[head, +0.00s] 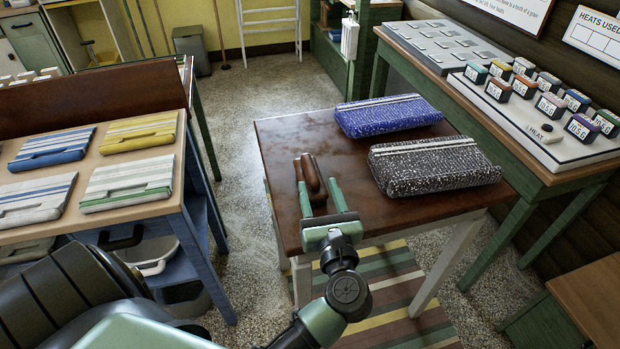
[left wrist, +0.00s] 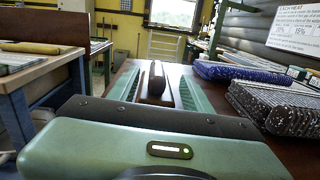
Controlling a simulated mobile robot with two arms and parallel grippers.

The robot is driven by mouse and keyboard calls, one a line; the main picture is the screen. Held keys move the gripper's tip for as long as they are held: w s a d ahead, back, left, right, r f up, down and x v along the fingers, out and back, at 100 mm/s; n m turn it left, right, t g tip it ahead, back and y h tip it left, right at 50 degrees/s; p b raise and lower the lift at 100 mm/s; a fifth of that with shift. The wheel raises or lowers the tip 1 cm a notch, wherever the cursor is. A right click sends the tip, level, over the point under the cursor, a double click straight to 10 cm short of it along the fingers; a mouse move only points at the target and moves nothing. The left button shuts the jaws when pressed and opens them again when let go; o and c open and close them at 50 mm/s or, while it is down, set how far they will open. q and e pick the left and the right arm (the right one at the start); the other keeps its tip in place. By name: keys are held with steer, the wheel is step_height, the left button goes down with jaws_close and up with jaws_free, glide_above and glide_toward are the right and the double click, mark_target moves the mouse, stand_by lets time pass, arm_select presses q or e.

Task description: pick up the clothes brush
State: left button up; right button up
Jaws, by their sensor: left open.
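The clothes brush (head: 312,176) is a dark brown wooden piece with a raised handle. It lies on the brown wooden table (head: 283,142), near the table's left side. My left gripper (head: 318,184) is open, with its two green fingers pointing away from me over the tabletop. In the left wrist view the brush (left wrist: 156,85) sits between the two fingers (left wrist: 157,88), with its far part reaching towards their tips. I cannot tell whether either finger touches it. My right gripper is in neither view.
A blue folded bundle (head: 388,115) and a grey speckled bundle (head: 435,165) lie right of the brush. A table with folded cloths (head: 130,186) stands left. A bench with small numbered blocks (head: 553,105) stands right. The tabletop's front right part is clear.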

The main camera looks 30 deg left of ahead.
mark_target(310, 167)
arm_select(q)
steer(key=shift+a+f+n+g, duration=0.2)
steer(key=shift+f+n+g, duration=0.05)
steer(key=shift+n+g, duration=0.05)
steer(key=shift+w+a, duration=0.15)
steer(key=shift+a, duration=0.1)
steer(key=p+x, duration=0.1)
steer(key=x, duration=0.3)
steer(key=p+x, duration=0.1)
steer(key=x, duration=0.1)
steer(key=shift+w+a+r+p, duration=0.1)
steer(key=shift+w+r+p, duration=0.15)
steer(key=shift+p, duration=0.1)
steer(key=shift+w+a+f, duration=0.15)
steer(key=shift+a, duration=0.05)
jaws_close()
